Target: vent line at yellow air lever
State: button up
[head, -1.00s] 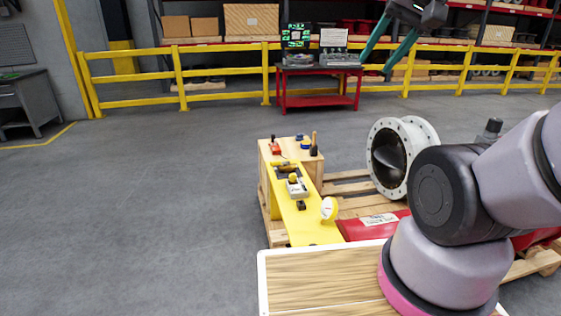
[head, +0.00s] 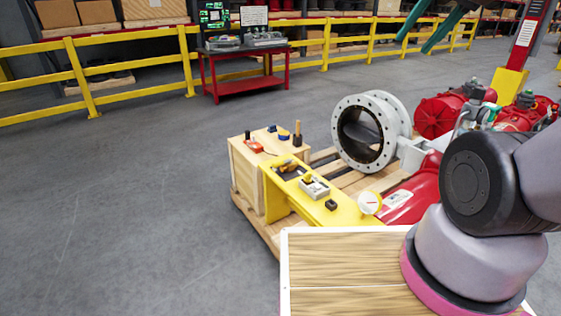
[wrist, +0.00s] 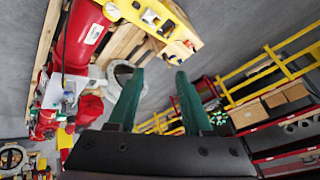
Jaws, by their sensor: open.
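I cannot tell which is the air lever. A white round gauge (head: 369,202) stands at the plate's right end. In the wrist view the yellow plate (wrist: 190,24) is at the top, upside down and small. My gripper (wrist: 160,75) is open and empty, its two green fingers apart. In the head view its fingers (head: 415,44) show high at the top right, far from the plate.
A white flanged valve body (head: 398,116) and a red actuator (head: 421,190) lie on the pallet beside the plate. More red machinery (head: 437,115) is behind. A red cart (head: 247,84) and yellow railing (head: 88,90) stand at the back. The left floor is clear.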

aim_at(277, 164)
jog(key=i+j+z, duration=0.1)
jog(key=j, duration=0.35)
jog(key=i+j, duration=0.15)
jog(key=j, duration=0.25)
jog(key=i+j+z, duration=0.15)
jog(key=j, duration=0.3)
jog(key=i+j+u, duration=0.25)
jog(key=i+j, duration=0.25)
jog(key=i, duration=0.05)
